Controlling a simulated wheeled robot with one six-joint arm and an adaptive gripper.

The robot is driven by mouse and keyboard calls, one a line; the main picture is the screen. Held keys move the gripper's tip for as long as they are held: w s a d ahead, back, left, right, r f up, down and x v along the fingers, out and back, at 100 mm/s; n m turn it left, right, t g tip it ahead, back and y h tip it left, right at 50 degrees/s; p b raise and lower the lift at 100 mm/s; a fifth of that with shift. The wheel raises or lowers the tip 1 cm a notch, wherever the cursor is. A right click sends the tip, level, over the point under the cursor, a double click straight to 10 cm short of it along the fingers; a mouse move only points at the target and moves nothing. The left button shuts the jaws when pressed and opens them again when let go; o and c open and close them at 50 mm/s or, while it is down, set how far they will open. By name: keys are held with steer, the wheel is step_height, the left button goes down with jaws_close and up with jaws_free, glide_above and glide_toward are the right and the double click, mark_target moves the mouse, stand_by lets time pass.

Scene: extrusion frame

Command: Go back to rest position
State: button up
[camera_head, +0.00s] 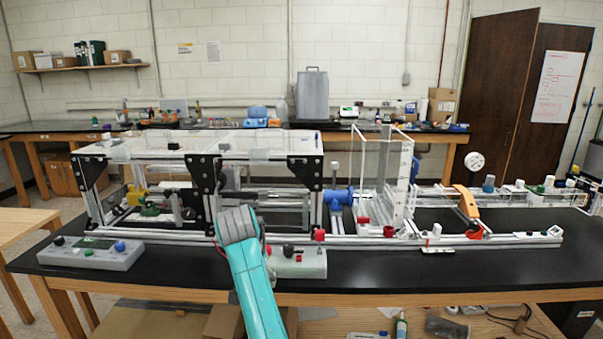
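My teal arm rises from the bottom edge, left of the middle, and ends at a grey joint in front of the bench. The joint overlaps the front of the extrusion frame (263,157). No gripper fingers can be made out; the gripper seems hidden behind the joint or lost against the dark parts of the frame. I cannot see anything held.
The black bench (400,273) carries a grey control box (90,253) at left and a pale box (300,263) beside my arm. A clear upright tank (382,185) and a rail assembly (480,238) stand to the right. The bench's front right is clear.

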steer(key=s+d+f+t, duration=0.15)
steer(key=d+f, duration=0.25)
steer(key=f, duration=0.4)
steer(key=s+d+f+n, duration=0.1)
steer(key=s+d+f, duration=0.2)
steer(key=f, duration=0.5)
steer(key=s+d+f+t, duration=0.1)
steer(key=s+d+f, duration=0.1)
steer(key=d+f, duration=0.35)
steer(key=s+d+f+t+y, duration=0.1)
steer(key=s+d+f, duration=0.3)
steer(key=s+f, duration=0.3)
steer(key=s+d+f+t+y, duration=0.1)
steer(key=s+d+f, duration=0.3)
steer(key=s, duration=0.5)
steer(key=s+d+r+n+t, duration=0.1)
steer(key=s+d, duration=0.2)
steer(key=s, duration=0.7)
steer(key=s+d+r+t, duration=0.1)
steer(key=s+d+t, duration=0.15)
steer(key=s, duration=0.85)
steer(key=s+d+r+t, duration=0.1)
steer(key=s+r, duration=0.7)
steer(key=s+d+r+t+h, duration=0.1)
steer(key=s+d+r, duration=0.1)
steer(key=s+r, duration=0.6)
steer(key=shift+s+d+r, duration=0.25)
steer(key=shift+d+r, duration=0.05)
steer(key=shift+r, duration=0.4)
